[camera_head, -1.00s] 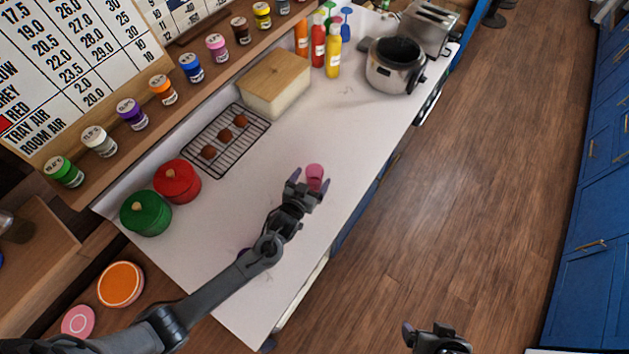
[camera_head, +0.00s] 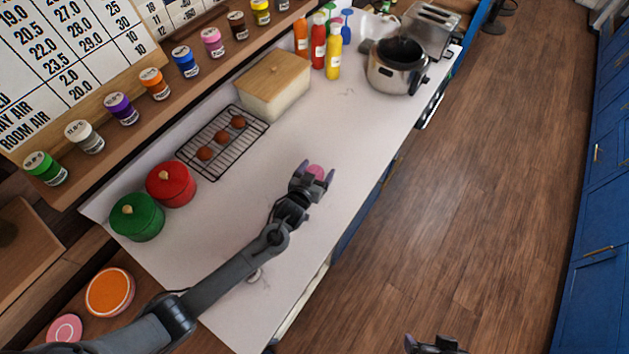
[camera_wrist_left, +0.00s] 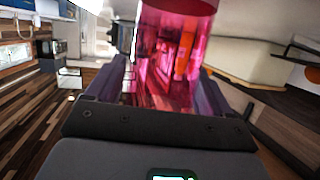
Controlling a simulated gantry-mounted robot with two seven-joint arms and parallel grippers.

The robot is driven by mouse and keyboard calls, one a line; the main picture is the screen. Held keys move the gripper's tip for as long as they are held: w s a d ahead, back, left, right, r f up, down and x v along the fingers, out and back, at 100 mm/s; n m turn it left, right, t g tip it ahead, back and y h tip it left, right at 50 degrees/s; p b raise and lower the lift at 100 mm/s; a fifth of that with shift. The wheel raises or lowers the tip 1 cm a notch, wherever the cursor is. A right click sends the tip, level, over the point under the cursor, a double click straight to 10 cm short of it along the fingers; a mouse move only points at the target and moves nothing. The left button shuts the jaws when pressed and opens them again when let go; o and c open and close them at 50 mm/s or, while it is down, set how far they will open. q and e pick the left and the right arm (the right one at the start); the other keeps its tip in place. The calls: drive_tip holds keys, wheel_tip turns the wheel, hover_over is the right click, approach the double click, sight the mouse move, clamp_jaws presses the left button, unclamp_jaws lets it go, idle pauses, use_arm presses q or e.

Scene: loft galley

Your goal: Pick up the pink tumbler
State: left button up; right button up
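The pink tumbler (camera_head: 316,171) is a see-through cup on the white counter, near the counter's front edge. My left gripper (camera_head: 316,173) reaches it from the lower left, with one finger on each side of it. In the left wrist view the tumbler (camera_wrist_left: 175,50) fills the space between the two dark fingers. The fingers are spread, with a narrow gap at the left side; contact at the right is unclear. Its base is hidden behind the gripper. My right gripper (camera_head: 432,345) shows only partly at the bottom edge, over the floor, away from the counter.
A cooling rack (camera_head: 222,142) with brown balls, red (camera_head: 171,184) and green (camera_head: 137,217) pots, and a wooden-lidded box (camera_head: 272,85) stand behind. Bottles (camera_head: 333,57), a rice cooker (camera_head: 396,70) and a toaster (camera_head: 430,30) stand farther along. The counter around the tumbler is clear.

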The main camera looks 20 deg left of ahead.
use_arm(q)
drive_tip(key=c, duration=0.9)
drive_tip(key=shift+o, duration=0.2)
drive_tip(key=shift+r, duration=0.2)
